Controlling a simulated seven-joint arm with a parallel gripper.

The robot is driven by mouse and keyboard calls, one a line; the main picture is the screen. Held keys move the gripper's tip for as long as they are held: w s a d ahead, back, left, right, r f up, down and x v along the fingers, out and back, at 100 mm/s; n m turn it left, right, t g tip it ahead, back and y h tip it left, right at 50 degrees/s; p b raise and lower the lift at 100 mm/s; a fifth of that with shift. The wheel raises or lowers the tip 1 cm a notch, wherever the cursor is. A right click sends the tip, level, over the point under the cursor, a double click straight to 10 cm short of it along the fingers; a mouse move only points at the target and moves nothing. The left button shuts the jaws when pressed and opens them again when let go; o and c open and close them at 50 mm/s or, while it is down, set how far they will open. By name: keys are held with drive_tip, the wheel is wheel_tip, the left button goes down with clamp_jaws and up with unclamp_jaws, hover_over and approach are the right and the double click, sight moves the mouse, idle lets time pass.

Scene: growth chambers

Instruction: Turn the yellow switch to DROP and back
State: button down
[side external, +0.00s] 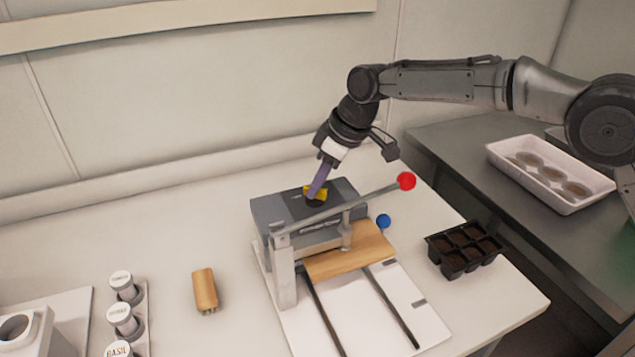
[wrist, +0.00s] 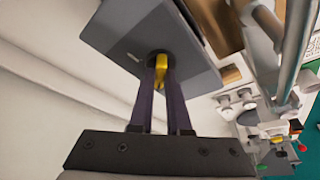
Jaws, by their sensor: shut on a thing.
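The yellow switch (side external: 316,191) sits on a dark round base on top of the grey box (side external: 275,232). In the wrist view the yellow switch (wrist: 161,70) shows between my two finger tips. My gripper (side external: 318,187) reaches down to the box from above, tilted, and is shut on the switch. The wrist view shows my gripper (wrist: 159,75) with both purple fingers close along the switch's sides. The grey box (wrist: 120,30) fills the upper middle there. The DROP marking cannot be read in either view.
A lever with a red knob (side external: 406,181) crosses in front of the box, close to my gripper. A blue knob (side external: 383,221), a wooden block (side external: 350,252) and a black cell tray (side external: 463,250) are to the right.

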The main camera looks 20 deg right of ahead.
idle(0.3)
drive_tip(key=c, duration=0.9)
unclamp_jaws()
drive_tip(key=shift+o, duration=0.2)
drive_tip(key=shift+r, duration=0.1)
drive_tip(key=v, duration=1.3)
drive_tip(key=shift+d+r, duration=0.2)
drive_tip(key=shift+r, duration=0.15)
drive_tip(key=shift+s, duration=0.1)
